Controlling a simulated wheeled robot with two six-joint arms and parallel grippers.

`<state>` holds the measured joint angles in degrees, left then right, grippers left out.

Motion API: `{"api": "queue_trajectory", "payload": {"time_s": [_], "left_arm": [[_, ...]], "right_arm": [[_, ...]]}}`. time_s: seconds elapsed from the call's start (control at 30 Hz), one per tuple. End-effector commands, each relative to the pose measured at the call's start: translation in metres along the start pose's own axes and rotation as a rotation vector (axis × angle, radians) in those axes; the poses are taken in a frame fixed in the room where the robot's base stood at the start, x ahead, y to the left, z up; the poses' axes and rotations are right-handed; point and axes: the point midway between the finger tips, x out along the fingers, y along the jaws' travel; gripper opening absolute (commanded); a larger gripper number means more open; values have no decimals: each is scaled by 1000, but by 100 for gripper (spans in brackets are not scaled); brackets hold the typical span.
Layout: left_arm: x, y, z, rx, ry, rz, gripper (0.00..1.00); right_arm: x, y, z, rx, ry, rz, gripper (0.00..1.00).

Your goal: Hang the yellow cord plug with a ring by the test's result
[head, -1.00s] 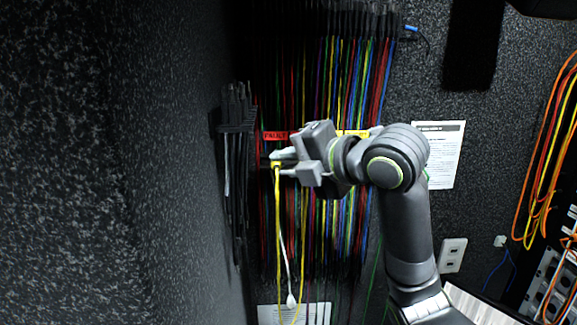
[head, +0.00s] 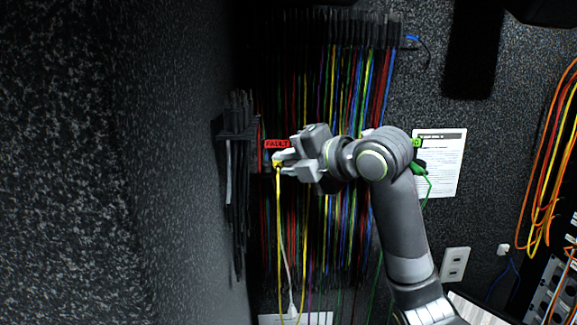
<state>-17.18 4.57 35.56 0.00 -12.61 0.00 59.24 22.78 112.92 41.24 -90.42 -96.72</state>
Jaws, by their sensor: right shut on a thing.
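My right gripper (head: 284,164) is shut on the yellow plug (head: 277,163), just below the red FAULT label (head: 277,144). The yellow cord (head: 279,235) hangs straight down from the plug. The ring on the plug is too small to make out. I cannot tell whether the plug touches a hook, as the fingers cover that spot. A green label (head: 416,143) shows to the right behind my arm, with a green plug and cord (head: 421,168) below it. My left gripper is out of view.
Rows of coloured cords (head: 345,90) hang on the back wall behind my arm. A rack of dark cords (head: 237,130) is on the left wall, close to the gripper. A white plug (head: 293,308) hangs low. A printed sheet (head: 447,165) and a wall socket (head: 454,264) are at right.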

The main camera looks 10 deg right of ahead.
Motion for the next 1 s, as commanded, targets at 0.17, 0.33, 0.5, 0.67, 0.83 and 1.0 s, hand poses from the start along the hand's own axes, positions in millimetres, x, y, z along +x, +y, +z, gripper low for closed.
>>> {"api": "queue_trajectory", "payload": {"time_s": [0.17,0.33,0.5,0.67,0.83,1.0], "left_arm": [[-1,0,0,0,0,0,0],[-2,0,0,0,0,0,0],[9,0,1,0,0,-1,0],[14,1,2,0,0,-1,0],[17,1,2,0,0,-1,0],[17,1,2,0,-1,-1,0]], "right_arm": [[9,0,9,0,0,0,0],[18,-1,17,0,0,-1,0],[23,-14,14,0,0,0,0],[26,-21,12,0,0,1,0],[27,-24,12,0,0,1,0],[27,-25,11,0,0,1,0]]}}
